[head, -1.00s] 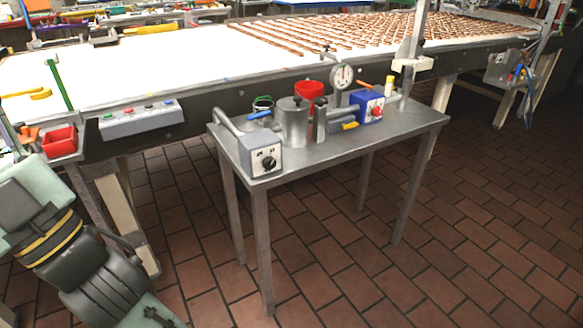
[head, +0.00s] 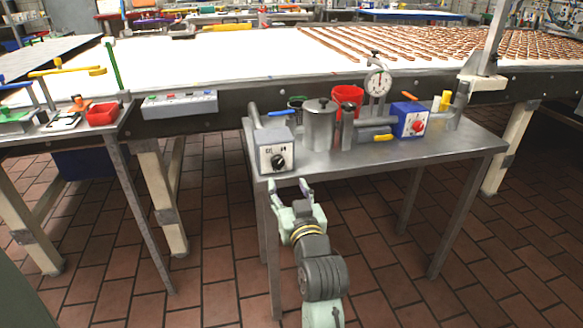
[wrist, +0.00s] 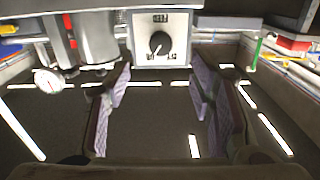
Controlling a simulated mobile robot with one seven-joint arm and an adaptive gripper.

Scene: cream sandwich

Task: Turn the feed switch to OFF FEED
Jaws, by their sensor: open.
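The switch box (head: 276,158) is a grey box with a white front plate and a round black knob (head: 279,162). It sits at the front left corner of the steel table (head: 350,163). In the wrist view the plate and knob (wrist: 160,43) are at top centre, with small dark labels above the knob too blurred to read. The knob carries a pale pointer mark; its exact setting is unclear. My gripper (head: 291,186) is open and empty, just in front of and below the box, apart from the knob. In the wrist view its fingers (wrist: 160,82) are spread wide.
A steel canister (head: 319,126), a dial gauge (head: 377,82), a red cup (head: 348,97) and a blue box with a red knob (head: 410,121) share the table. A conveyor (head: 220,65) runs behind. A side table (head: 60,130) stands left.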

